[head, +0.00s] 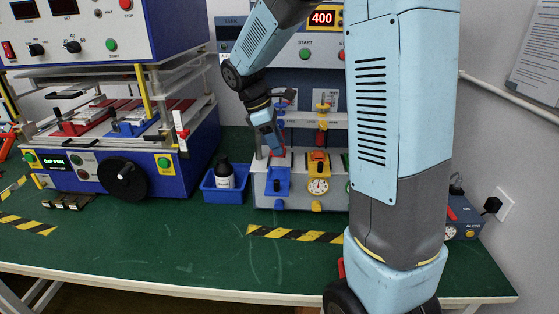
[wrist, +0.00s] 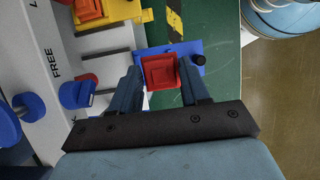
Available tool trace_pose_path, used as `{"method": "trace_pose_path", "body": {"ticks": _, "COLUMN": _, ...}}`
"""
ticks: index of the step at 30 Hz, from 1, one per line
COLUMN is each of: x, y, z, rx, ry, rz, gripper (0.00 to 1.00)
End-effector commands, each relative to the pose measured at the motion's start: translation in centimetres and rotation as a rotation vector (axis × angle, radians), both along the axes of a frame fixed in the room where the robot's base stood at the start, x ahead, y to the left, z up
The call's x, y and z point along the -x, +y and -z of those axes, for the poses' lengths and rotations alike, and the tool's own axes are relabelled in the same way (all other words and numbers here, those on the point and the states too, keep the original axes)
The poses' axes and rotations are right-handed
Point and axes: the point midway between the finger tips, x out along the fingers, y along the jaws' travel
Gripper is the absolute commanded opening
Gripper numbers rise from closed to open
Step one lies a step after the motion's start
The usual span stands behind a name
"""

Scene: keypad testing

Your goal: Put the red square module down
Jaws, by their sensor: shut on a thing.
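The red square module (wrist: 160,72) is between the two fingers of my gripper (wrist: 163,88) in the wrist view. My gripper is shut on it. In the head view my gripper (head: 275,145) points down over the blue fixture (head: 278,182) at the left of the white test station (head: 262,190). A bit of red shows at its tip there. I cannot tell whether the module touches the blue plate.
A yellow fixture (head: 318,165) stands right of the blue one. A blue bin with a dark bottle (head: 224,176) stands to the left. A large blue-and-white machine (head: 190,150) fills the left. The green bench (head: 200,255) is clear in front, beyond striped tape (head: 295,234).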

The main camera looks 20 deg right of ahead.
Motion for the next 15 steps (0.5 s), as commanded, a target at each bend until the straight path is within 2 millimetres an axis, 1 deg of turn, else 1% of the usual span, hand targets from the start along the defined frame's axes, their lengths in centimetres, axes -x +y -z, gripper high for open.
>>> {"method": "trace_pose_path", "body": {"ticks": 1, "x": -0.7, "y": -0.3, "z": 0.0, "rx": 0.000, "ry": 0.000, "rz": 0.002, "gripper": 0.16}}
{"method": "trace_pose_path", "body": {"ticks": 2, "x": -1.0, "y": -0.4, "z": 0.2, "rx": 0.000, "ry": 0.002, "rz": 0.002, "gripper": 0.16}}
{"method": "trace_pose_path", "body": {"ticks": 3, "x": -0.7, "y": -0.3, "z": 1.0, "rx": 0.001, "ry": 0.004, "rz": 0.000, "gripper": 0.16}}
{"method": "trace_pose_path", "body": {"ticks": 6, "x": -0.7, "y": -0.3, "z": 2.1, "rx": 0.000, "ry": 0.003, "rz": -0.001, "gripper": 0.16}}
{"method": "trace_pose_path", "body": {"ticks": 15, "x": -0.7, "y": -0.3, "z": 3.9, "rx": 0.001, "ry": 0.003, "rz": 0.000, "gripper": 0.16}}
